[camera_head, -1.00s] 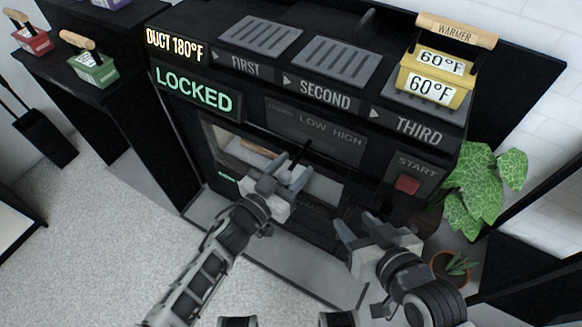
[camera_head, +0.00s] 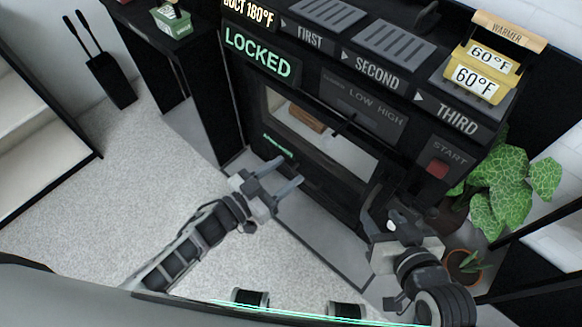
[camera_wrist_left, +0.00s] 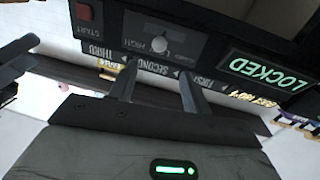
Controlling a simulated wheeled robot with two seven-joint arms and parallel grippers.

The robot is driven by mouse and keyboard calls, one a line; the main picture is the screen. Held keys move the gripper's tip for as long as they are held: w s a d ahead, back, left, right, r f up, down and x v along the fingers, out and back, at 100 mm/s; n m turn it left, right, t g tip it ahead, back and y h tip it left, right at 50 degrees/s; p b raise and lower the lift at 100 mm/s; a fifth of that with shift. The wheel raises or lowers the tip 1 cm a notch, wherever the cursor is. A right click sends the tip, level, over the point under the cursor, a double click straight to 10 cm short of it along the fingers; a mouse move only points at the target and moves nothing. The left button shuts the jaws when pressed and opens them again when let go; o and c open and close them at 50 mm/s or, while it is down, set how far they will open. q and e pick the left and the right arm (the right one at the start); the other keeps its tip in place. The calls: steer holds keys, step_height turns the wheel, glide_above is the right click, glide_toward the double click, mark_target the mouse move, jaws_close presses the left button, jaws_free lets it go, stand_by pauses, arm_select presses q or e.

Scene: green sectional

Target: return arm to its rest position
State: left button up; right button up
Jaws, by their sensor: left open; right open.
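My left gripper (camera_head: 284,181) is open and empty in the head view, in front of the lower left part of a black machine (camera_head: 234,93). Its two fingers also show in the left wrist view (camera_wrist_left: 157,90), apart with nothing between them. My right gripper (camera_head: 383,203) is at the right in the head view, in front of the machine's lower right; its fingers are dark and partly hard to make out against the machine. It holds nothing that I can see.
The machine shows a LOCKED sign (camera_head: 258,53), a LOW/HIGH knob panel (camera_head: 363,103) and a red START button (camera_head: 437,168). A yellow warmer block (camera_head: 478,75) sits on the third slot. A leafy plant (camera_head: 505,195) and a small pot (camera_head: 463,268) stand right.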

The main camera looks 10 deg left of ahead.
stand_by(0.6)
arm_select(q)
steer(key=s+a+r+n+g+y, duration=0.1)
steer(key=s+a+r+n+y, duration=0.1)
steer(key=s+a+n+y, duration=0.1)
steer(key=s+a+r+n+g+y+p, duration=0.1)
steer(key=s+a+r+n+y, duration=0.1)
steer(key=s, duration=0.5)
steer(key=a+n+y, duration=0.1)
steer(key=a+y, duration=0.1)
steer(key=y, duration=0.1)
steer(key=shift+r+g+y, duration=0.25)
steer(key=shift+g+y, duration=0.05)
steer(key=shift+g, duration=0.1)
stand_by(1.3)
